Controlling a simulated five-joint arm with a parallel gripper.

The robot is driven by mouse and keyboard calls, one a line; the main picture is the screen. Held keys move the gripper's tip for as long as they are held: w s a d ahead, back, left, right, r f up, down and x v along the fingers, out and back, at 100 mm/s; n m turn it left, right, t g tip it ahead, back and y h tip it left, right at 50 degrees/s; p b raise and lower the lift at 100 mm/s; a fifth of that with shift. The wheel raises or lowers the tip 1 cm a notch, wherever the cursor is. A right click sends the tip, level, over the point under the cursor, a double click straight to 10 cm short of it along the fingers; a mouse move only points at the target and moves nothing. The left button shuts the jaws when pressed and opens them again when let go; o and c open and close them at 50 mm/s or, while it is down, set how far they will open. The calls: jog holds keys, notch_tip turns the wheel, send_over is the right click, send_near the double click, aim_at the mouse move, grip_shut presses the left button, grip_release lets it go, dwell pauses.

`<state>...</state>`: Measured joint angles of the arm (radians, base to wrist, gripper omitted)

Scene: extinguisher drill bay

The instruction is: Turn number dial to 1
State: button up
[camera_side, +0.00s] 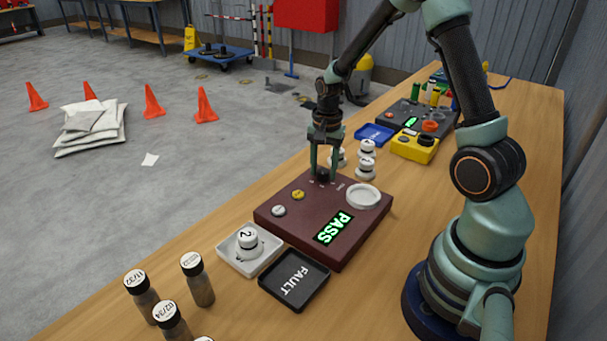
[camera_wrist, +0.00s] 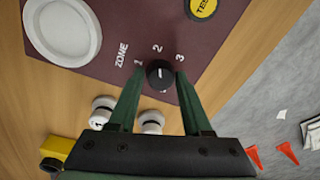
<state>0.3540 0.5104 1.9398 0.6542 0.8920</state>
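The number dial (camera_wrist: 160,75) is a small black knob on the dark red test box (camera_side: 290,215). The marks 1, 2 and 3 sit in an arc above it in the wrist view, beside the word ZONE. A short white line on the dial points up, roughly at the 2. My gripper (camera_wrist: 160,73) is down at the dial, with one green finger on each side of it. The fingertips are close to its sides; whether they press on it I cannot tell. In the side view my gripper (camera_side: 326,170) partly hides the dial.
The box has a lit PASS display (camera_side: 333,227), a white round dish (camera_side: 363,196) and a yellow button (camera_side: 298,195). White knobbed pieces (camera_side: 366,160) stand just behind it. A white tray (camera_side: 223,254) and black FAULT tray (camera_side: 277,299) lie in front, near several capped vials (camera_side: 197,279).

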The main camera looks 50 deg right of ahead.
grip_shut()
jog(key=shift+n, duration=0.3)
jog(key=n, duration=0.5)
jog(key=shift+s, duration=0.1)
jog(key=n, duration=0.6)
jog(key=shift+d+g, duration=0.1)
jog(key=shift+g, duration=0.2)
jog(key=o, duration=0.5)
grip_release()
jog(key=shift+n, duration=0.3)
jog(key=shift+o, duration=0.2)
